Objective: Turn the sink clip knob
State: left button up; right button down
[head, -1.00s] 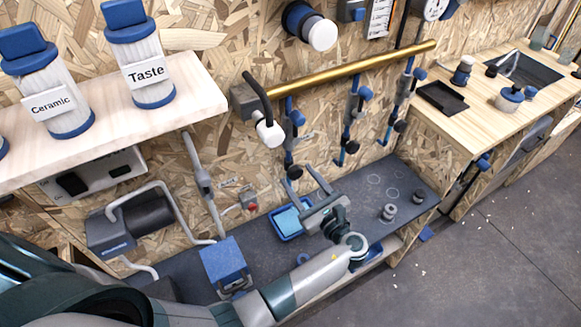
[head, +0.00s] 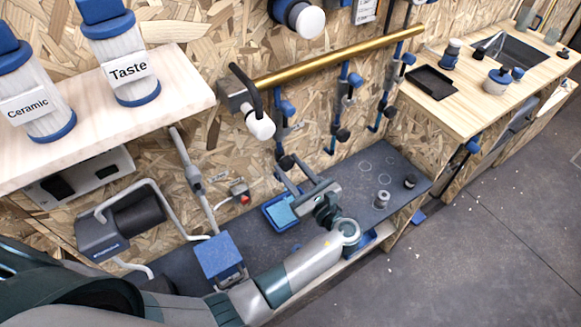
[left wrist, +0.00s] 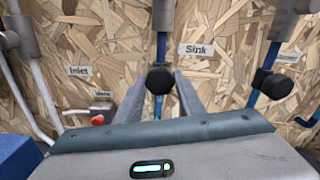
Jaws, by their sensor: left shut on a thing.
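The sink clip knob is a round black knob (left wrist: 160,80) on a blue vertical pipe, below and left of the "Sink" label (left wrist: 196,49) in the left wrist view. In the head view the knob (head: 287,161) is small, at the lower end of the leftmost blue pipe. My left gripper (left wrist: 160,88) has one finger on each side of the knob and is shut on it. It also shows in the head view (head: 291,169), reaching to the wall from below. The finger contact is hard to see in detail. My right gripper is out of view.
Another black knob (left wrist: 272,82) is on the blue pipe to the right. A red valve (left wrist: 98,120) sits at the left. A brass rail (head: 340,57) runs above the pipes. A blue tray (head: 269,215) and a blue box (head: 219,258) are on the dark lower shelf.

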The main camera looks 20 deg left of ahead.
pick_arm(q)
jog(key=shift+r+m+p, duration=0.2)
jog(key=shift+m+p, duration=0.2)
jog(key=shift+p, duration=0.4)
jog(key=m+p, duration=0.4)
jog(key=p, duration=0.2)
jog(key=shift+r+m+p, duration=0.1)
jog(key=shift+m+p, duration=1.45)
jog(key=shift+m, duration=0.15)
jog(key=shift+f, duration=0.2)
jog(key=shift+a, duration=0.1)
jog(key=o, duration=1)
jog(key=shift+o, duration=0.2)
jog(key=shift+f, duration=0.1)
